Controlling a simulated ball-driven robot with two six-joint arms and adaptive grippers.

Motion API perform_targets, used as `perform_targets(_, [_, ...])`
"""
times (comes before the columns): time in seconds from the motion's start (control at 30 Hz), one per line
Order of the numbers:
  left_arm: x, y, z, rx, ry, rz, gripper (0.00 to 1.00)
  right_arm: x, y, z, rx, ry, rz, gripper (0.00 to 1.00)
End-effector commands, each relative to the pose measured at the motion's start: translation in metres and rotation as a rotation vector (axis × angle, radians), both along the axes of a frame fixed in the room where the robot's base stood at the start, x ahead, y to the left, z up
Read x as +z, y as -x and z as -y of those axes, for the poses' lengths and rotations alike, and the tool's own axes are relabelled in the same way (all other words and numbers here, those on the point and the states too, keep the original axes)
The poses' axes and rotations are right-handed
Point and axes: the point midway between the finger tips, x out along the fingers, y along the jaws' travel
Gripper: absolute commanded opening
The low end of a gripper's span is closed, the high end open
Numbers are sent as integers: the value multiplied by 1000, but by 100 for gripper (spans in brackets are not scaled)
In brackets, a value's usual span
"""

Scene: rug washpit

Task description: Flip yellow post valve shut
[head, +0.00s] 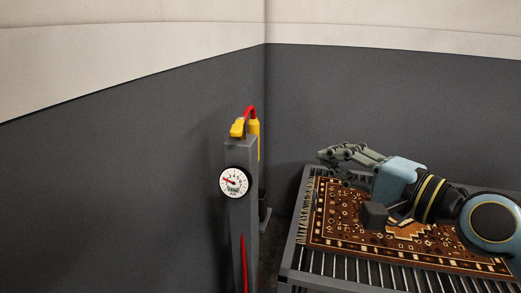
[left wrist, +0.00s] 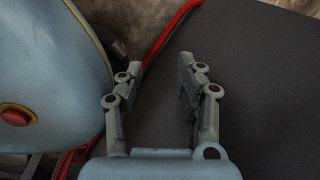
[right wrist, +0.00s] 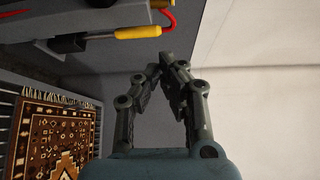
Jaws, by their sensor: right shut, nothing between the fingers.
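The yellow valve lever (head: 238,128) sits on top of the grey post (head: 241,160), left of a yellow upright handle with a red hose (head: 251,110). In the right wrist view a small yellow part (right wrist: 124,3) at the top edge may be the lever, but I cannot tell. My right gripper (head: 326,157) is shut and empty, right of the post and apart from it, above the rug rack. Its fingertips also show in the right wrist view (right wrist: 160,63). My left gripper (left wrist: 160,66) is open and empty, seen only in its own wrist view.
A round pressure gauge (head: 234,182) is on the post's front. The yellow spray handle (right wrist: 138,32) is close ahead of my right fingers. A patterned rug (head: 335,215) lies on a slatted rack (head: 296,255) at the right. Grey walls (head: 120,190) meet in a corner behind the post.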

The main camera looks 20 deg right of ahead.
Motion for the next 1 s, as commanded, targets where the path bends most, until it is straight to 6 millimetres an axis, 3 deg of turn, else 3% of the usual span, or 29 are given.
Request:
perform_targets(0.07, [-12, 5, -1, -1, -1, -6, 36, 19, 7, -14, 54, -4, 46, 0])
perform_targets(0.27, [-17, 8, -3, -2, -3, -11, 36, 15, 2, -17, 68, 19, 50, 0])
perform_targets(0.77, [-25, 3, -6, -5, -8, -13, 36, 15, -87, -58, 69, 19, 50, 0])
perform_targets(1.0, [-27, 0, -6, -6, -9, -15, 36, 15, -94, -87, 68, 20, 49, 0])
